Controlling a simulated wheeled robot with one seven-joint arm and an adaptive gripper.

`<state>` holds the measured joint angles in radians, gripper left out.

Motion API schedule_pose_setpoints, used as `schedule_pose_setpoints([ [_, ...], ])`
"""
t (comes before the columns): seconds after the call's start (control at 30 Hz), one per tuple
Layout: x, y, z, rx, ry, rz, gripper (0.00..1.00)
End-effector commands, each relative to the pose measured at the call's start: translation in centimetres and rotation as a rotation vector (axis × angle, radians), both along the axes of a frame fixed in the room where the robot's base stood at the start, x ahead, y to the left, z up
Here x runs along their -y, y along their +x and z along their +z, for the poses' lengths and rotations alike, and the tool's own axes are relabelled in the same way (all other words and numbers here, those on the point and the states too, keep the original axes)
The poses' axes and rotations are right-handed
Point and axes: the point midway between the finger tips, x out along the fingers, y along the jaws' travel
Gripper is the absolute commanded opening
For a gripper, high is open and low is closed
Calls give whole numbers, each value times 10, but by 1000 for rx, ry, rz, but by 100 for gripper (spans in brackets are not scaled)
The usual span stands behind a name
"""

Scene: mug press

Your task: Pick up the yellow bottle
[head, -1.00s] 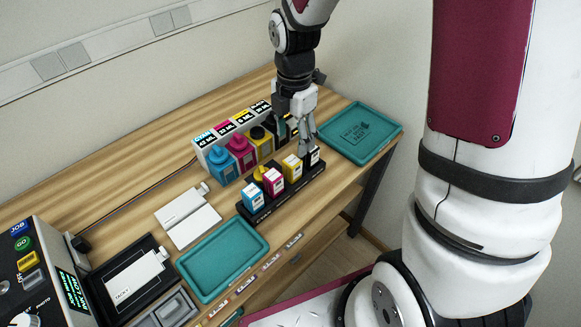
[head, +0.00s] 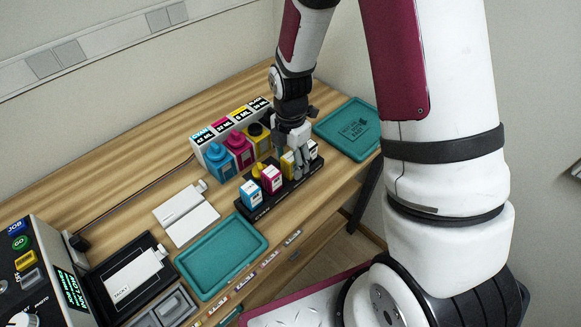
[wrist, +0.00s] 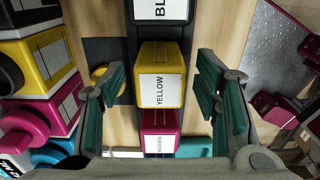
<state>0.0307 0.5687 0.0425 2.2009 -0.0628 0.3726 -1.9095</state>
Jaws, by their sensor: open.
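The yellow bottle (head: 287,164) stands in the black rack (head: 250,213) between the magenta and black bottles. My gripper partly hides it in the head view. In the wrist view the yellow bottle (wrist: 161,88), with a white label reading YELLOW, lies in the middle between my fingers. My gripper (wrist: 161,78) is open, with one green-padded finger on each side of the bottle and a gap to it on both sides. In the head view my gripper (head: 303,166) is low over the right part of the rack.
The magenta bottle (wrist: 158,128) and the black-labelled bottle (wrist: 162,10) adjoin it closely. A cyan bottle (head: 250,194) stands at the rack's left end. Larger ink tanks (head: 238,148) stand behind. Teal trays lie at the front (head: 222,287) and back right (head: 370,142).

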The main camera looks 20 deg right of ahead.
Motion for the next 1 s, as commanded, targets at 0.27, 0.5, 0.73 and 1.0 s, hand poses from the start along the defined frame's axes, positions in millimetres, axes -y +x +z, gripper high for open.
schedule_pose_setpoints([
  [0.27, 0, 0, 0, 0, 0, 0, 23],
  [0.5, 0, 0, 1, 0, 0, 0, 0],
  [0.73, 0, 0, 3, 1, 0, 0, 0],
  [1.0, 0, 2, 29, 5, 1, -1, 0],
])
